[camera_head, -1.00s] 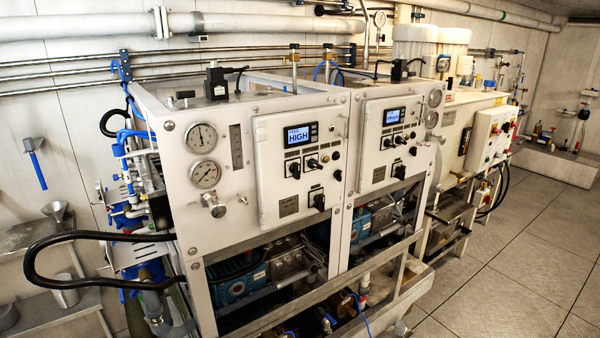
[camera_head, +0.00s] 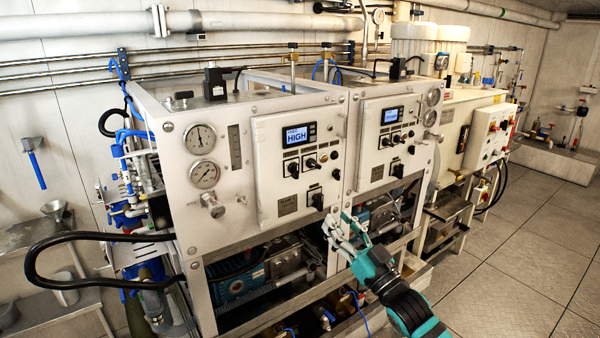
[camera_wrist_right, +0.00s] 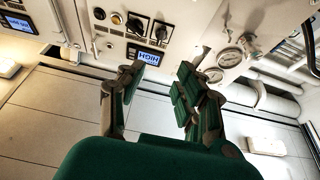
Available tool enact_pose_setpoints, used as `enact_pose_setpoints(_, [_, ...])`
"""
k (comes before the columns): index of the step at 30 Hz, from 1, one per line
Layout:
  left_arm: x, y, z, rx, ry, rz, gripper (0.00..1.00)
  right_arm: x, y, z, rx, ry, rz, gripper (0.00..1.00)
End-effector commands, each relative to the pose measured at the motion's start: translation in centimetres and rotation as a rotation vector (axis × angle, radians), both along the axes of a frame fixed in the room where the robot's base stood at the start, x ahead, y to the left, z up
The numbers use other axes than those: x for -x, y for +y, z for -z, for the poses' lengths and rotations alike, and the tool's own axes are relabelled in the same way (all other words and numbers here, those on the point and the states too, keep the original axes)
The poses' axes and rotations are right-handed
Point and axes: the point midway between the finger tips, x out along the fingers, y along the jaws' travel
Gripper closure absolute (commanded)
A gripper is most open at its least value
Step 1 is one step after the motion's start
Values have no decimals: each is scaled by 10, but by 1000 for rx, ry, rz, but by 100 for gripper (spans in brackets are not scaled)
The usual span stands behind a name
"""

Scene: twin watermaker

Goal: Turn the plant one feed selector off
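The left plant's white control panel (camera_head: 270,200) has a blue display (camera_head: 298,134) reading HIGH. Below it are two black rotary selectors, one left (camera_head: 293,170) and one right (camera_head: 312,163). A third black selector (camera_head: 318,201) sits lower on the panel. I cannot read which is the feed selector. My right gripper (camera_head: 338,221) is in front of the machine, just below and right of the lower selector, apart from it. In the right wrist view its two fingers (camera_wrist_right: 160,80) are spread and empty; the display (camera_wrist_right: 149,56) shows upside down beyond them. My left gripper is not in view.
A second, similar panel (camera_head: 388,140) stands to the right. Two gauges (camera_head: 204,174) and a protruding knob (camera_head: 213,205) are left of the first panel. A black hose (camera_head: 70,237) loops out at the left. The tiled floor (camera_head: 530,265) at right is clear.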

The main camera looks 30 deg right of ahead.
Motion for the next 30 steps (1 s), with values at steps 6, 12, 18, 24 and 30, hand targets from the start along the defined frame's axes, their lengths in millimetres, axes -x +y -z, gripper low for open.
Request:
enact_pose_setpoints(6, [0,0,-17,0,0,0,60,-34,2,-19,0,-2,1,65])
enact_pose_setpoints(12, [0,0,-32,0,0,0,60,-76,5,-36,1,0,3,65])
enact_pose_setpoints(18, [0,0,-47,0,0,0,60,-115,8,-51,1,3,3,65])
enact_pose_setpoints(24, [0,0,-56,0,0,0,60,-143,11,-61,0,3,2,65])
enact_pose_setpoints(30, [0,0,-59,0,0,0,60,-155,12,-63,1,5,3,65])
